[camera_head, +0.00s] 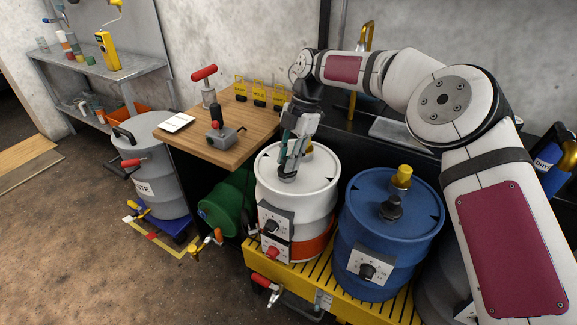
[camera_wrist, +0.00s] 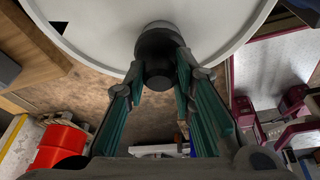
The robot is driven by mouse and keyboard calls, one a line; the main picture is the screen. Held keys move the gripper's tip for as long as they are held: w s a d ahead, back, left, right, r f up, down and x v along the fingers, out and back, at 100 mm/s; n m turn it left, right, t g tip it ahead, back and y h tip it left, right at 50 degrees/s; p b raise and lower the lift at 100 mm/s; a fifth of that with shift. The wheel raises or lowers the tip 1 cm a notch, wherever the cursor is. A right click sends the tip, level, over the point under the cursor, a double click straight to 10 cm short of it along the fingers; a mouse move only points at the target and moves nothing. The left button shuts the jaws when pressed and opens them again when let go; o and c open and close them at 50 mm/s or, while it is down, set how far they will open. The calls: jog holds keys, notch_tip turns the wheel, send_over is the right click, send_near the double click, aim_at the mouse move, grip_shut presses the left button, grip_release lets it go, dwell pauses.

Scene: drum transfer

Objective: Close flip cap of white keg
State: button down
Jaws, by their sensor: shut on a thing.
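The white keg (camera_head: 318,208) stands on a yellow slatted platform, with an orange-red band low on its side. A dark round cap (camera_wrist: 158,48) sits near the rim of its white lid (camera_wrist: 85,30). My gripper (camera_head: 288,172) reaches down over the lid from above. In the wrist view, my gripper (camera_wrist: 160,75) has its teal-sided fingers on both sides of the dark cap and is shut on it. In the head view the fingers hide most of the cap, so I cannot tell how its hinge sits.
A blue drum (camera_head: 385,255) with yellow and black caps stands close on the right. A green drum (camera_head: 232,198) lies at the left, below a wooden table (camera_head: 225,148). A grey drum (camera_head: 155,180) stands further left. The floor at front left is mostly clear.

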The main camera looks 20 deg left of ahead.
jog(key=shift+w+d+f+g+b, duration=0.1)
jog(key=shift+w+f+g+b, duration=0.15)
jog(key=shift+f+g+b, duration=0.45)
jog(key=c, duration=1.3)
grip_release()
jog(key=shift+r, duration=0.2)
jog(key=shift+c, duration=0.2)
jog(key=shift+r, duration=0.1)
jog(key=shift+r, duration=0.15)
notch_tip(320, 180, up, 10)
jog(key=shift+f, duration=0.1)
